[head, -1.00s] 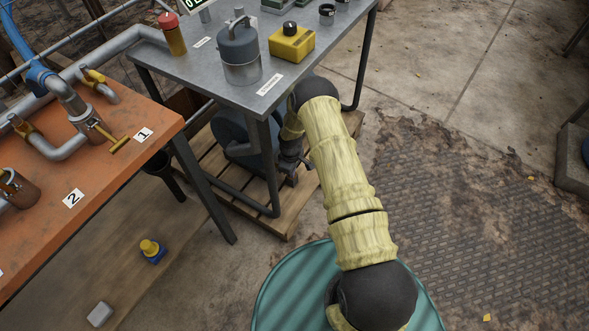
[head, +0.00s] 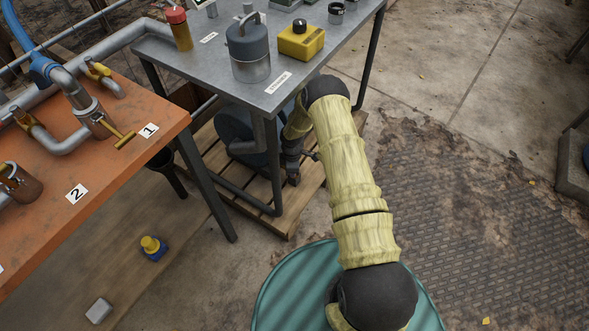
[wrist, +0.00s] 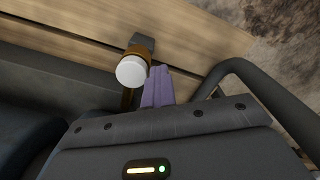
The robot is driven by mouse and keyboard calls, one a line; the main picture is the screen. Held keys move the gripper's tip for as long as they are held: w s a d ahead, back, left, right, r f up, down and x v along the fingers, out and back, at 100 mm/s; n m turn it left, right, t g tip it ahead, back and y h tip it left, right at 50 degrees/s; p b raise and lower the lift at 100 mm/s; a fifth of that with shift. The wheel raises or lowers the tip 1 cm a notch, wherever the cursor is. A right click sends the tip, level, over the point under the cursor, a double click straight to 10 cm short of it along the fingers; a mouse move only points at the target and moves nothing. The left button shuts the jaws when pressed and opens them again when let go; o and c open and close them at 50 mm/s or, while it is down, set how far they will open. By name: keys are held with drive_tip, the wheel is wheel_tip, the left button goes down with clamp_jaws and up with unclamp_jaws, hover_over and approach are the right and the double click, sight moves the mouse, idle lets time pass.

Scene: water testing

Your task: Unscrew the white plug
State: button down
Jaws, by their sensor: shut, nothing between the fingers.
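The white plug (wrist: 131,72) shows in the wrist view as a round white cap on a brown-orange fitting. My gripper's purple fingers (wrist: 160,72) are together and empty, just right of the plug in the picture. Whether they touch the plug I cannot tell. In the head view my gripper (head: 293,172) is low under the grey metal table, beside a dark rounded tank; the plug cannot be made out there.
The metal table (head: 205,72) overhangs my wrist, with its legs and lower bar (head: 240,198) close by. A wooden pallet (head: 290,212) lies beneath. A dark curved tube (wrist: 270,95) is right of my gripper in the wrist view. An orange bench (head: 110,165) stands at left.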

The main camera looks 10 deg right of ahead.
drive_tip(key=n, duration=0.1)
drive_tip(key=d+n, duration=0.1)
drive_tip(key=n, duration=0.3)
drive_tip(key=shift+s+d, duration=0.15)
drive_tip(key=shift+d, duration=0.25)
drive_tip(key=n, duration=0.2)
drive_tip(key=d+n, duration=0.1)
drive_tip(key=n, duration=0.2)
drive_tip(key=shift+w+d+b, duration=0.2)
drive_tip(key=shift+b, duration=0.2)
drive_tip(key=n, duration=0.3)
drive_tip(key=w+d+n+b, duration=0.1)
drive_tip(key=n, duration=0.1)
